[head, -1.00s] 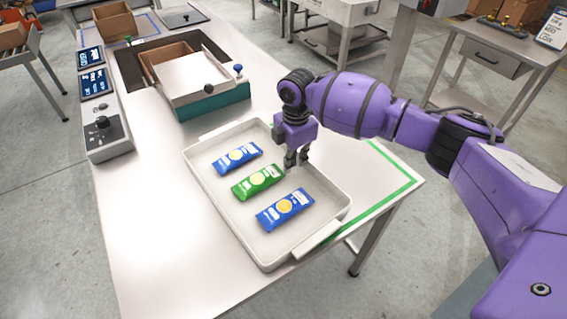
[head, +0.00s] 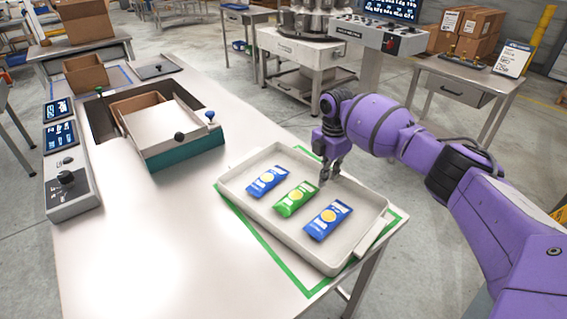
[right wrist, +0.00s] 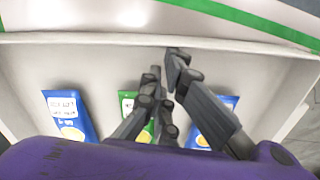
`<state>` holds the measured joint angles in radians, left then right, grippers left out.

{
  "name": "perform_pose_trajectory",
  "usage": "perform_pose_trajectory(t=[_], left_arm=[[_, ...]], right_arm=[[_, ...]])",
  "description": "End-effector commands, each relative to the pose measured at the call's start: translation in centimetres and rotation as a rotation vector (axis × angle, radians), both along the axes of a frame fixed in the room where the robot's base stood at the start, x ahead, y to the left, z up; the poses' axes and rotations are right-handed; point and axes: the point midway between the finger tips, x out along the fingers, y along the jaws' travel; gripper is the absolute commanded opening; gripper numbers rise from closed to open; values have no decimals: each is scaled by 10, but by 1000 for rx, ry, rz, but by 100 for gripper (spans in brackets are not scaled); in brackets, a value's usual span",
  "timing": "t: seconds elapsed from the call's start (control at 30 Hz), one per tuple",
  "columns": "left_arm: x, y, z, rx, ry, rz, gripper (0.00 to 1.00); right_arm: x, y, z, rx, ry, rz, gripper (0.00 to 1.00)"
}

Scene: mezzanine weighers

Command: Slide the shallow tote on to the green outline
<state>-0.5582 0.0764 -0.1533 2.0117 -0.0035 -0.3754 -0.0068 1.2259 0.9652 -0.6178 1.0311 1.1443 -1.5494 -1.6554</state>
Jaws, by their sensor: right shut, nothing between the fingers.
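The shallow tote (head: 258,212) is a pale, low-walled tray holding a blue packet (head: 267,181), a green packet (head: 296,199) and another blue packet (head: 327,220). It lies mostly over the green outline (head: 270,251) at the table's right end. The tote sits slightly askew, with a wider gap at the near left. My right gripper (head: 326,180) is shut and empty, with fingertips low by the tote's far right wall. They also show in the right wrist view (right wrist: 166,62); contact is unclear.
A teal-based weigher (head: 185,152) with a tilted white plate stands further back on the table. A grey control box (head: 70,188) stands along the left edge. The table is bare left of the outline. The near right table edge is close to the tote.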

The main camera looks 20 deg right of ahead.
Motion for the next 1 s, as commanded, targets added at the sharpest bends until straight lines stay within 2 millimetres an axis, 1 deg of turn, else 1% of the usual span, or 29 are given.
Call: perform_pose_trajectory(t=[0.23, 0.33, 0.47, 0.6, 0.8, 0.9, 1.0], left_arm=[[1, -1, 2, -2, -6, 2, 65], [1, 0, 1, -2, -5, 2, 65], [1, 0, 1, -1, -4, 1, 65], [1, 0, 1, -1, -4, 1, 65], [1, 0, 1, -1, -3, 1, 65], [1, 0, 1, -1, -3, 1, 65], [1, 0, 1, -1, -3, 1, 65]], right_arm=[[-1, 0, 1, 0, 1, -1, 0], [0, 0, 9, 0, -1, -1, 0], [0, 0, 31, 1, -3, 0, 0], [1, 0, 63, 0, -5, -1, 0], [0, 0, 101, 0, -3, 0, 0], [0, 0, 112, 1, -2, 0, 0], [0, 0, 119, 0, -1, 0, 0]])
